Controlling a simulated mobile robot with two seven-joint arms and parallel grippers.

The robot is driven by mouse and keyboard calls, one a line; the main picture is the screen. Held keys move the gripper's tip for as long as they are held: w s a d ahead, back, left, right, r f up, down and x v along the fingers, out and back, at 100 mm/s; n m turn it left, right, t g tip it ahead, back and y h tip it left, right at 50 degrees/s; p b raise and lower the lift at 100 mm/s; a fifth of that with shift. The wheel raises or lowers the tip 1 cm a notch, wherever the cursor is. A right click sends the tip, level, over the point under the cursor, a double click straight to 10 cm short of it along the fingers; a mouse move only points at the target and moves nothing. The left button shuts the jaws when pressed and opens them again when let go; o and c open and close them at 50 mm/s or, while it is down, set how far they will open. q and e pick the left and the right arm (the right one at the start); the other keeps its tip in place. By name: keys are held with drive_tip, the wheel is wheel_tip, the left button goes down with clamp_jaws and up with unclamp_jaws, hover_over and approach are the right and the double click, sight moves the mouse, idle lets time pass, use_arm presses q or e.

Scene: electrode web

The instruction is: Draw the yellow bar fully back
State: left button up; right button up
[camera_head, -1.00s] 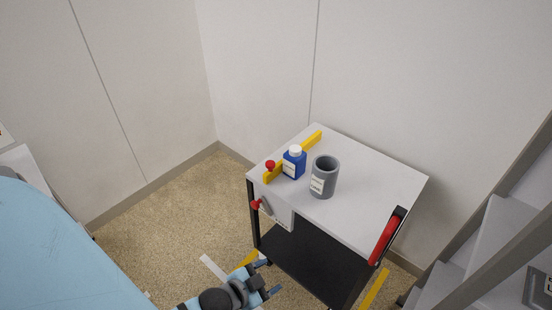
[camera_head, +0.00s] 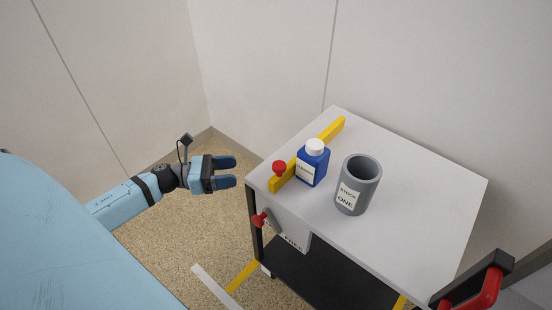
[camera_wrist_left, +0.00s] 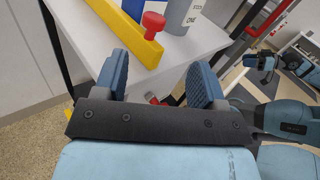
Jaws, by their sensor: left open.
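The yellow bar (camera_head: 330,133) lies along the left side of the white trolley top (camera_head: 420,190). A red knob (camera_head: 279,168) stands at its near end. A blue bottle (camera_head: 313,167) with a white cap stands close against the bar's right side and hides part of it. My left gripper (camera_head: 232,172) is open and empty, left of the knob and clear of the trolley. In the left wrist view the bar (camera_wrist_left: 118,28) and knob (camera_wrist_left: 153,24) show beyond my open fingers (camera_wrist_left: 160,80).
A grey cup (camera_head: 358,185) stands right of the bottle. A red lever (camera_head: 261,218) and a labelled plate are on the trolley's near side. A red handle (camera_head: 485,290) is at the right end. Walls stand behind; open floor lies left of the trolley.

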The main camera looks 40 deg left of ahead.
sight(279, 165)
use_arm(q)
drive_tip(key=w+d+m, duration=0.1)
drive_tip(key=w+d, duration=0.3)
drive_tip(key=w+d+m+g+p, duration=0.1)
drive_tip(key=w+d, duration=0.3)
drive_tip(key=shift+w+d+h, duration=0.1)
drive_tip(key=shift+w+h, duration=0.2)
drive_tip(key=shift+w, duration=0.1)
drive_tip(key=shift+w+d, duration=0.35)
drive_tip(key=shift+d, duration=0.15)
use_arm(e)
drive_tip(key=shift+w+a+f, duration=0.1)
drive_tip(key=shift+w+a, duration=0.2)
drive_tip(key=shift+w, duration=0.05)
